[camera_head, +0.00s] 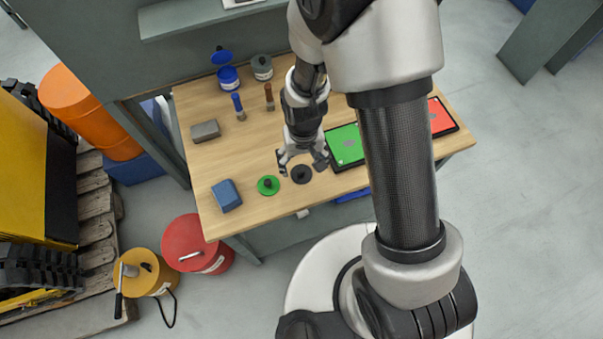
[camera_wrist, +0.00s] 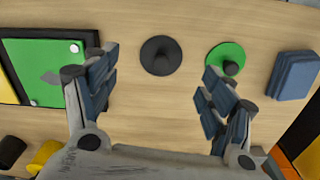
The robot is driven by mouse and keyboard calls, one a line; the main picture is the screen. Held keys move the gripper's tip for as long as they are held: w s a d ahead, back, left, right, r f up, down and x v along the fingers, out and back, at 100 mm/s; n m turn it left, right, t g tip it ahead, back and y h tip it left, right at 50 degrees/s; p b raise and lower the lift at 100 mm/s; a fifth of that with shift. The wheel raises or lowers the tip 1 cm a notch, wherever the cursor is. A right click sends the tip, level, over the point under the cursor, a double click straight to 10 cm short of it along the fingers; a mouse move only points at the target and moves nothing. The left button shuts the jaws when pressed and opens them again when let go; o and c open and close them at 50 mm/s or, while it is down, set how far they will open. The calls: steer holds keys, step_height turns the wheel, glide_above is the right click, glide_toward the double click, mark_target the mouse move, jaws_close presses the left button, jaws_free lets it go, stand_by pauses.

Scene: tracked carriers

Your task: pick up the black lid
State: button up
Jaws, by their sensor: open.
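The black lid (camera_head: 301,174) is a flat round disc with a small knob, lying on the wooden table near its front edge. In the wrist view the black lid (camera_wrist: 160,56) lies beyond the fingertips, between their two lines. My gripper (camera_head: 302,160) is open and empty, just behind the lid in the head view. In the wrist view my gripper (camera_wrist: 158,85) has its fingers wide apart, with bare table between them. A green lid (camera_head: 268,185) with a dark knob lies to the left of the black lid in the head view.
A blue block (camera_head: 226,195) and a grey block (camera_head: 205,130) sit on the left of the table (camera_head: 245,160). A green panel (camera_head: 346,147) lies close on the right. Blue and grey containers (camera_head: 262,68) stand at the back. Between them the wood is mostly bare.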

mark_target(302, 172)
steer(key=f+b, duration=0.1)
steer(key=f, duration=0.2)
steer(key=f+b, duration=0.1)
steer(key=f, duration=0.2)
steer(key=shift+w+a, duration=0.1)
steer(key=shift+a, duration=0.1)
steer(key=shift+r, duration=0.15)
steer(key=shift+c, duration=0.5)
jaws_close()
